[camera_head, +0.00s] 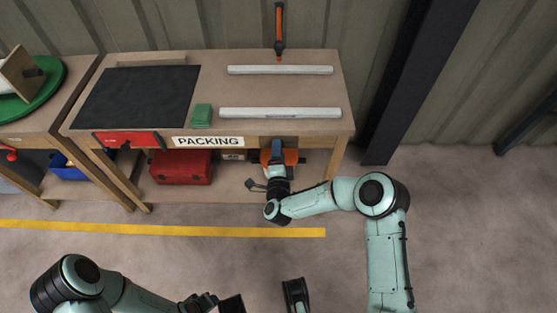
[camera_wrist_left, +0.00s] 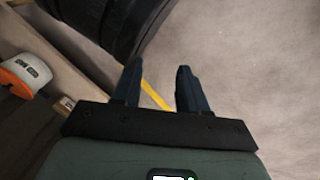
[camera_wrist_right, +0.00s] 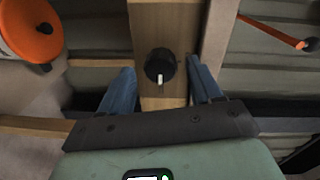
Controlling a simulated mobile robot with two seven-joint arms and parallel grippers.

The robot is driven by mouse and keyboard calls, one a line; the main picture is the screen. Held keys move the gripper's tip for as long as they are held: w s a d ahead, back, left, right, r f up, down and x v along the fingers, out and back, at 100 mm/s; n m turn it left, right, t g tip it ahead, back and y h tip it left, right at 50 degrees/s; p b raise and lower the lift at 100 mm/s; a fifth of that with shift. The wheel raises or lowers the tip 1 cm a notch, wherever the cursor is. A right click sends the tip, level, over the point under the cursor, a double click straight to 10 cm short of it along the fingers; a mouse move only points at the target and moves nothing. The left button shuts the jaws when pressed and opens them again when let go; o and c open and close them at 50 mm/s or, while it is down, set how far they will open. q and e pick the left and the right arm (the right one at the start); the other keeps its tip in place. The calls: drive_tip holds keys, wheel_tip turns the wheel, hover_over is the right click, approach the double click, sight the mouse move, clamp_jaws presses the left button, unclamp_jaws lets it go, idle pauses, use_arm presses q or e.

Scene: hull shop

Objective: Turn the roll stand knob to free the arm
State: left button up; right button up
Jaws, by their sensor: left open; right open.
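A round black knob (camera_wrist_right: 160,66) with a white pointer mark sits on a wooden post or rail in the right wrist view. The mark points toward the bottom of that picture. My right gripper (camera_wrist_right: 164,86) is open, with one finger on either side of the knob; I cannot tell whether they touch it. In the head view my right gripper (camera_head: 278,147) is at the bench's front edge and hides the knob. An orange arm (camera_head: 280,30) stands at the back of the bench. My left gripper (camera_wrist_left: 157,82) is open and empty, away from the bench.
A dark column (camera_head: 420,80) stands at right.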

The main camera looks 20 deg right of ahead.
use_arm(q)
drive_tip(key=shift+h, duration=0.3)
drive_tip(key=r+p, duration=0.1)
drive_tip(key=d+r, duration=0.1)
drive_tip(key=r+p, duration=0.1)
drive_tip(key=shift+s+d+r+p, duration=0.15)
drive_tip(key=shift+d+r+p, duration=0.15)
drive_tip(key=shift+d+r, duration=0.1)
use_arm(e)
drive_tip(key=v, duration=1.3)
drive_tip(key=shift+s, duration=0.1)
